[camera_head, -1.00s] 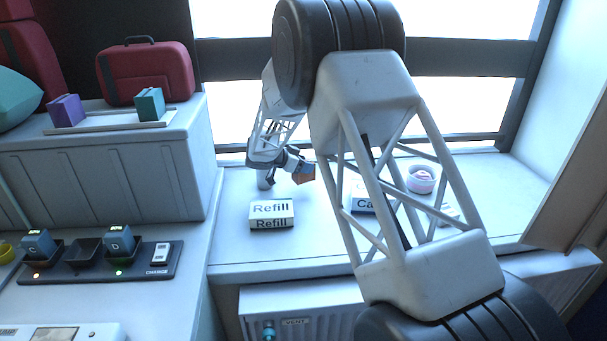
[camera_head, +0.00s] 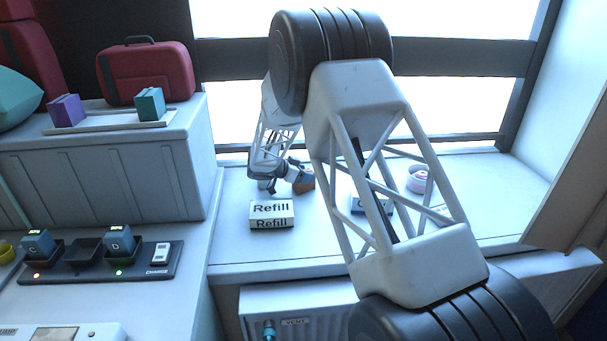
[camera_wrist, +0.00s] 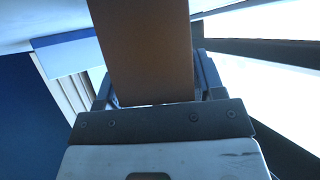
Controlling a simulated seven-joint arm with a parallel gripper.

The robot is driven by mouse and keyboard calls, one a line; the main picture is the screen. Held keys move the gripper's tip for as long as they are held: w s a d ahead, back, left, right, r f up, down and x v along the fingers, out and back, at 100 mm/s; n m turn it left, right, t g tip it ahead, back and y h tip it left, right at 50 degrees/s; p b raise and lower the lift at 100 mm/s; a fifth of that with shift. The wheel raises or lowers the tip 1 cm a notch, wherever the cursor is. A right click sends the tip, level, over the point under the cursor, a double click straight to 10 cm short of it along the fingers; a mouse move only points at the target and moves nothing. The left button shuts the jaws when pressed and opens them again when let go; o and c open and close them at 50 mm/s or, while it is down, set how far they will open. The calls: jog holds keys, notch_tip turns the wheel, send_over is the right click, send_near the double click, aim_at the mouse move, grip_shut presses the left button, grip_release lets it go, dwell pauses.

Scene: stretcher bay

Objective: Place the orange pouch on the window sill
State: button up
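The orange pouch (camera_head: 305,183), dull brownish orange, is at my gripper (camera_head: 296,180) low over the left part of the white window sill (camera_head: 490,195). In the wrist view the pouch (camera_wrist: 145,50) is large and sits between the fingers of my gripper (camera_wrist: 155,90), which looks shut on it. In the head view the pouch is partly hidden by the gripper. It looks close to the sill surface; I cannot tell whether it touches.
A white Refill box (camera_head: 271,214) stands on the sill just in front of my gripper. Another box (camera_head: 358,204) and a round white tub (camera_head: 417,179) stand to the right, partly behind my arm. The window frame (camera_head: 460,58) rises behind. The sill's right part is clear.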

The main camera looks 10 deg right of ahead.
jog(key=shift+o, duration=1.4)
jog(key=shift+r, duration=0.15)
jog(key=v, duration=1.2)
jog(key=s+d+r+n+g+y, duration=0.1)
jog(key=s+d+r+n+y, duration=0.1)
jog(key=s+d+r, duration=0.5)
jog(key=s+d+r+n+g+y, duration=0.1)
jog(key=s+d+r+n, duration=0.15)
jog(key=s, duration=0.85)
jog(key=s+d+r+n+g+y, duration=0.2)
jog(key=s+d+r, duration=0.35)
jog(key=s, duration=0.35)
jog(key=s+d+n+t+y, duration=0.1)
jog(key=s+n+y, duration=0.5)
jog(key=s, duration=2.4)
jog(key=shift+s+d+n+t, duration=0.2)
jog(key=shift+d+n+t, duration=0.2)
jog(key=shift+d, duration=0.1)
